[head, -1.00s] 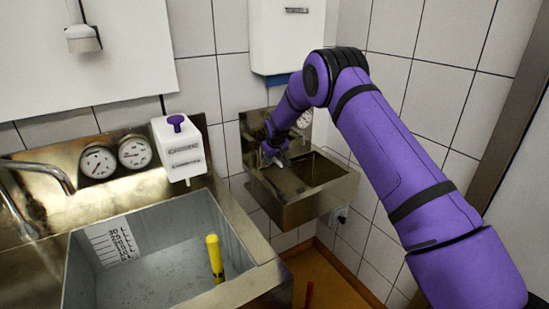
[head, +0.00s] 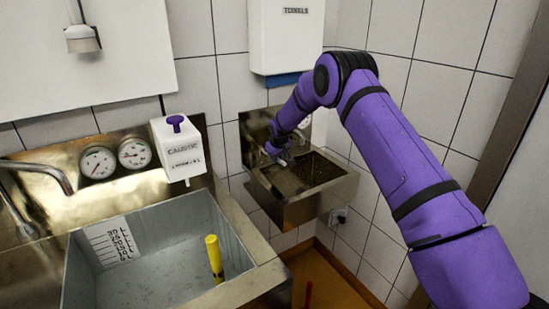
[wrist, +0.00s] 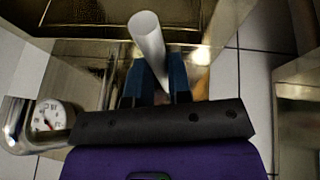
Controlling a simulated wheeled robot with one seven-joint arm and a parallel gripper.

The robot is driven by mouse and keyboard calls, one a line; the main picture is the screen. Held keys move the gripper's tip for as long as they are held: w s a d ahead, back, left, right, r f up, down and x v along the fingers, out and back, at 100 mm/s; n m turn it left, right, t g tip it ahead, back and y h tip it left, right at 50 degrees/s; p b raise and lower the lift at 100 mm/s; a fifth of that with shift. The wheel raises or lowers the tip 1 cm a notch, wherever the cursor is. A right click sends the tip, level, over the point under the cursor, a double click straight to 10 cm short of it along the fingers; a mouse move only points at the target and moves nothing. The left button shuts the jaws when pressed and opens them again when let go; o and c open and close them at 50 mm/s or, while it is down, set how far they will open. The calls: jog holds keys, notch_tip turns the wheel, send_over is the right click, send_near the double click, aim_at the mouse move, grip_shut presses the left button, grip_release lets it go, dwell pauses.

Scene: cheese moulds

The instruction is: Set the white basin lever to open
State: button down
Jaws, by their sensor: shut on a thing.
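The white lever (wrist: 146,38) is a pale round bar that shows in the wrist view, pointing toward the camera between my blue fingers. My gripper (wrist: 155,82) is shut on it. In the head view my gripper (head: 284,158) is at the back left of the small steel wall basin (head: 300,212), just above its rim.
A round gauge (wrist: 48,116) is beside my gripper in the wrist view. A white dispenser box (head: 287,35) hangs above the basin. A large steel sink (head: 160,255) with a yellow-handled tool (head: 214,258) and a caustic container (head: 183,150) stand to the left. Tiled wall is close behind.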

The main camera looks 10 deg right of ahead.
jog(key=shift+w+d+n+y, duration=0.35)
jog(key=shift+w+d+n, duration=0.15)
jog(key=shift+d+n, duration=0.35)
jog(key=shift+w+d+n+y, duration=0.35)
jog(key=shift+w+d+n, duration=0.15)
jog(key=shift+d+n, duration=0.35)
jog(key=shift+a, duration=0.1)
jog(key=c, duration=1.1)
grip_release()
jog(key=shift+o, duration=0.2)
jog(key=v, duration=1)
jog(key=shift+r, duration=0.4)
jog(key=shift+s, duration=0.1)
jog(key=shift+c, duration=0.2)
